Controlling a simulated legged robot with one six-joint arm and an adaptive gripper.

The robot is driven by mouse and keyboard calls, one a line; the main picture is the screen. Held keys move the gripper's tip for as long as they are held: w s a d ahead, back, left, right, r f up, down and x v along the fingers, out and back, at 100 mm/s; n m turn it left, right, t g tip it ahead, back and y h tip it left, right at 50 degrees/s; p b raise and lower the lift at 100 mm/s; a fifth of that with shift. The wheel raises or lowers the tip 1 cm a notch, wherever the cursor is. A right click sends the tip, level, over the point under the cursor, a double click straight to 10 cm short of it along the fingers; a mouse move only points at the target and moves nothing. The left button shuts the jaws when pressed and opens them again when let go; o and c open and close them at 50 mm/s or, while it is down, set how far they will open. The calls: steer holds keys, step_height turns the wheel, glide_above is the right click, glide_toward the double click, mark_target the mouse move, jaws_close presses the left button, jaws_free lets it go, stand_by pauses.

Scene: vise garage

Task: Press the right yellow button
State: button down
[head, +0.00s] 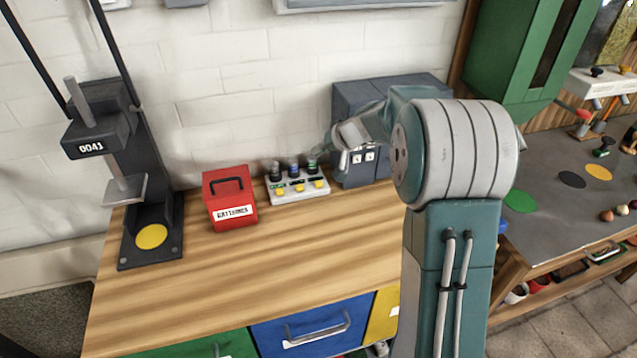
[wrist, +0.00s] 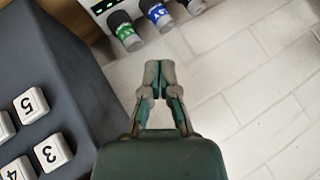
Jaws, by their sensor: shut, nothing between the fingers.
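The grey button box (head: 299,196) stands on the wooden bench near the wall. It has a row of yellow buttons along its front, with the right yellow button (head: 318,184) below the green-banded knob (head: 312,166). Part of the box (wrist: 97,8) shows at the top of the wrist view, with green and blue knobs; no yellow button is seen there. My gripper (wrist: 159,68) is shut and empty, its tips together and apart from the knobs in the picture. In the head view my forearm reaches behind the big joint toward the box's right end; the fingertips are hard to make out.
A dark grey cabinet (head: 350,98) with white numbered keys (wrist: 46,150) stands just right of the box. A red batteries case (head: 230,213) stands to its left. A press (head: 95,132) is farther left. The bench front (head: 270,262) is clear.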

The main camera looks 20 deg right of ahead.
mark_target(315, 181)
steer(key=shift+f, duration=3.95)
steer(key=shift+f, duration=0.35)
steer(key=shift+f, duration=0.45)
steer(key=shift+r, duration=0.95)
steer(key=shift+r, duration=2.45)
